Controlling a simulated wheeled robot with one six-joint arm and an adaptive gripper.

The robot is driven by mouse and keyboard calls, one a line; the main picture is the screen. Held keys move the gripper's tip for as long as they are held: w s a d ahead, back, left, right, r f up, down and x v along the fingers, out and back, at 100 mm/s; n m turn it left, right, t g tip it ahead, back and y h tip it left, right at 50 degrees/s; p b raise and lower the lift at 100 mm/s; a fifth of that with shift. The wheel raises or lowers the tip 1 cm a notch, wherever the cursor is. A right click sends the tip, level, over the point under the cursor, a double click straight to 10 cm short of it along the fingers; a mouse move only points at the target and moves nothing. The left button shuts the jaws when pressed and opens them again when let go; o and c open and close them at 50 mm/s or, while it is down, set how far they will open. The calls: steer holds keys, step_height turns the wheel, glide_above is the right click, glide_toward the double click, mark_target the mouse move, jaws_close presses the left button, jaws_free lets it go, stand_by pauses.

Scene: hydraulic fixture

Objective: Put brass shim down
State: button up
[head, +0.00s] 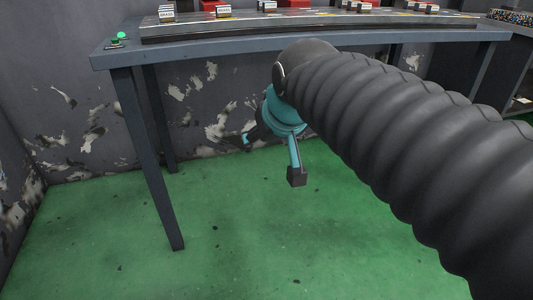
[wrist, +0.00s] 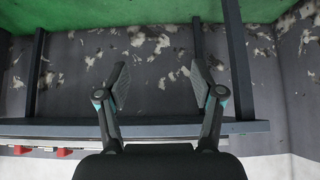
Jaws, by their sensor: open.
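My gripper (head: 272,158) is open, with its teal and dark fingers spread apart. It hangs in front of the workbench, below the level of the bench top. It also shows in the wrist view (wrist: 160,75), with nothing between its fingers. I cannot make out a brass shim in either view. The workbench (head: 112,57) has a grey top and dark legs, and a raised plate (head: 300,28) lies along it. The wrist view shows the bench edge (wrist: 60,130) upside down, behind the fingers.
Small labelled blocks (head: 223,12) and red parts (head: 296,3) stand at the top picture edge. A green button (head: 121,35) sits at the bench's left end. A shelf unit (head: 522,100) stands at right. The green floor (head: 90,230) is clear at left.

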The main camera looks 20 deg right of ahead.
steer(key=s+f+g, duration=0.2)
steer(key=s+f, duration=1)
steer(key=shift+f, duration=0.2)
steer(key=shift+d+r, duration=0.1)
stand_by(0.4)
